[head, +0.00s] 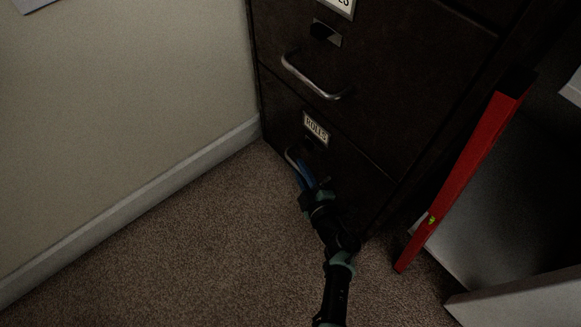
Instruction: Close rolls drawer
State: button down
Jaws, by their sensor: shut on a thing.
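The rolls drawer (345,181) is the bottom drawer of a dark filing cabinet. It carries a label (316,128) reading "ROLLS". Its front looks about level with the drawer above; I cannot tell whether a small gap is left. My arm reaches up from the bottom of the head view. My gripper (303,173) is at the drawer's front, shut on the metal handle (290,157). The left part of the handle shows, and the rest is hidden behind my gripper.
The drawer above has a curved metal handle (317,81). A red spirit level (468,163) leans at the cabinet's right side, near a pale panel (510,190). A wall with a skirting board (140,205) runs along the left. The carpet (190,260) before the cabinet is clear.

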jog(key=shift+w+d, duration=0.1)
jog(key=shift+d, duration=0.15)
jog(key=c, duration=0.9)
grip_release()
jog(key=shift+r, duration=0.1)
jog(key=shift+s+d+r+p, duration=0.15)
jog(key=shift+s+r+p, duration=0.05)
jog(key=shift+s+p, duration=0.35)
jog(key=shift+p+v, duration=3.85)
jog(key=shift+v, duration=2.1)
